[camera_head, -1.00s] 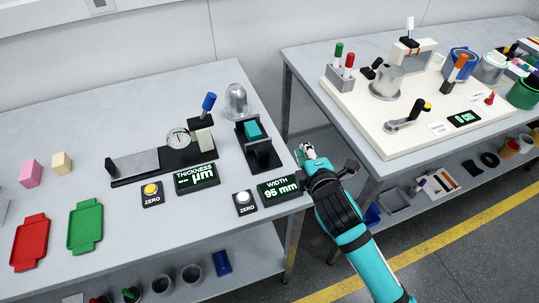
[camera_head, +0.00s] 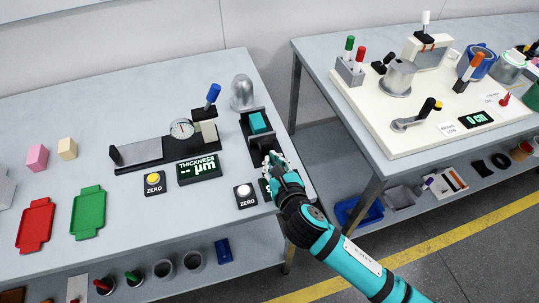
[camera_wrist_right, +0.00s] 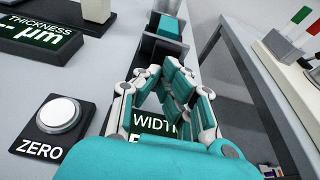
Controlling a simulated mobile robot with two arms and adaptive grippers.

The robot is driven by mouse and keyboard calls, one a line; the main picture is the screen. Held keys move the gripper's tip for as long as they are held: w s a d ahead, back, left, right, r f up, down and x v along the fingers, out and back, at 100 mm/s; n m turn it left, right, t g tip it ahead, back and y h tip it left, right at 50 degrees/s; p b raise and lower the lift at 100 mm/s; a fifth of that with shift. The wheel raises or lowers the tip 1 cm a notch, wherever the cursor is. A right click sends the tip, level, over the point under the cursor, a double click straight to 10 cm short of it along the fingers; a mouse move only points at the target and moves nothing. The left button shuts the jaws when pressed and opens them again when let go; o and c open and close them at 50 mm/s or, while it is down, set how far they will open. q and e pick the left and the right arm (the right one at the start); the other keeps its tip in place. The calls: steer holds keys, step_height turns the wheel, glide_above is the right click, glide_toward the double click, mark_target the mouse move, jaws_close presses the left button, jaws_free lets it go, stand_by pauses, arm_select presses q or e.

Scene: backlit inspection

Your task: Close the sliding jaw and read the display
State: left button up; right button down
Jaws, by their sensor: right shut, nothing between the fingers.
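The width gauge (camera_head: 246,127) is a dark fixture near the table's right edge, with a teal block (camera_head: 258,123) in it. The block also shows in the right wrist view (camera_wrist_right: 170,27), with a dark upright jaw plate (camera_wrist_right: 160,46) on its near side. My right gripper (camera_head: 272,160) is shut and empty at the near end of the gauge; I cannot tell whether it touches the jaw. The WIDTH display (camera_wrist_right: 150,124) lies under the gripper, its reading mostly hidden. My left gripper is not in view.
A white ZERO button (camera_head: 244,191) sits left of the width display. The thickness gauge (camera_head: 140,153) and its display (camera_head: 199,169) stand farther left. A gap separates this table from the right table (camera_head: 350,120), which carries a cream board (camera_head: 450,140).

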mark_target(266, 148)
steer(key=shift+x, duration=1.35)
steer(key=shift+w+r, duration=0.1)
steer(key=shift+w, duration=0.15)
steer(key=shift+w+a+p, duration=0.2)
steer(key=shift+w+p, duration=0.1)
steer(key=shift+w, duration=0.2)
steer(key=shift+w+a+p, duration=0.2)
steer(key=shift+w+p, duration=0.05)
steer(key=shift+w, duration=0.55)
